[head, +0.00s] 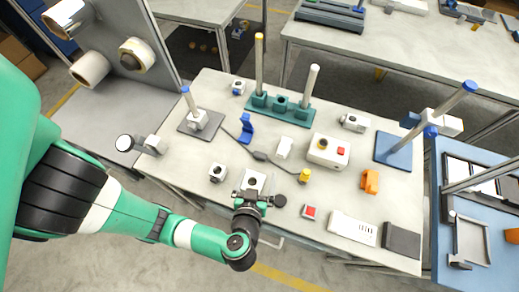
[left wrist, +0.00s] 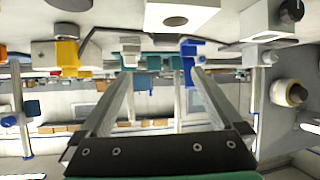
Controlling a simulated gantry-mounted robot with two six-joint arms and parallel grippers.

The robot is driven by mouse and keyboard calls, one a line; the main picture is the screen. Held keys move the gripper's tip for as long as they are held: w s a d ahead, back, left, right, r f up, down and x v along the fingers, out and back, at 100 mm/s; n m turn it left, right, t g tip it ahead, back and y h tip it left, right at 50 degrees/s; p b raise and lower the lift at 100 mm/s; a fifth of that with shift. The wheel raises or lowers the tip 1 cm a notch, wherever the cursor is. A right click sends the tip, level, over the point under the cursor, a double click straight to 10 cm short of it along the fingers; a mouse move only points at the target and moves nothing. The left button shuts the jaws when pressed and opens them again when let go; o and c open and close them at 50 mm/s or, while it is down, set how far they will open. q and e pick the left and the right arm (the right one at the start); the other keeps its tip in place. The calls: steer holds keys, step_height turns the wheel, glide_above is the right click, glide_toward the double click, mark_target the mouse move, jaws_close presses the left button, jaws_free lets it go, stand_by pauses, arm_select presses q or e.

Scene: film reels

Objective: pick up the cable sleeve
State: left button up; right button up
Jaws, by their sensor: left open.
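A thin dark cable runs across the table in the head view, from near the blue-topped post stand to a yellow cylindrical piece (head: 304,175). A small dark thicker piece (head: 260,156) sits midway on it and looks like the cable sleeve. My left gripper (head: 250,196) is at the table's front edge, beside a white block with a dark hole (head: 253,181), nearer the front than the cable. Its two fingers stand apart with nothing between them in the left wrist view (left wrist: 163,80). The yellow piece (left wrist: 67,54) shows there too; I cannot make out the sleeve.
A blue clip (head: 246,128) stands beside the cable, with a small white block (head: 284,147) on its other side. A white box with a red button (head: 328,151) and an orange part (head: 369,181) lie right. A green base (head: 281,108) with tall posts stands behind.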

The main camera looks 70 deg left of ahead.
mark_target(260, 158)
arm_select(q)
steer(key=shift+s+f+m, duration=0.3)
steer(key=shift+s+f, duration=0.25)
steer(key=shift+s, duration=0.05)
steer(key=shift+f, duration=0.1)
steer(key=b+x, duration=0.3)
steer(key=x, duration=0.2)
steer(key=shift+w+a+f, duration=0.1)
steer(key=shift+a+f, duration=0.15)
steer(key=shift+f, duration=0.15)
steer(key=shift+w+a, duration=0.25)
steer(key=shift+a, duration=0.05)
steer(key=a+f+b, duration=0.1)
steer(key=b, duration=0.1)
steer(key=w+a+f+b, duration=0.1)
steer(key=a+f+b, duration=0.1)
steer(key=shift+w+a, duration=0.1)
steer(key=shift+w, duration=0.1)
steer(key=shift+w+a, duration=0.15)
steer(key=shift+a, duration=0.15)
steer(key=c, duration=1.4)
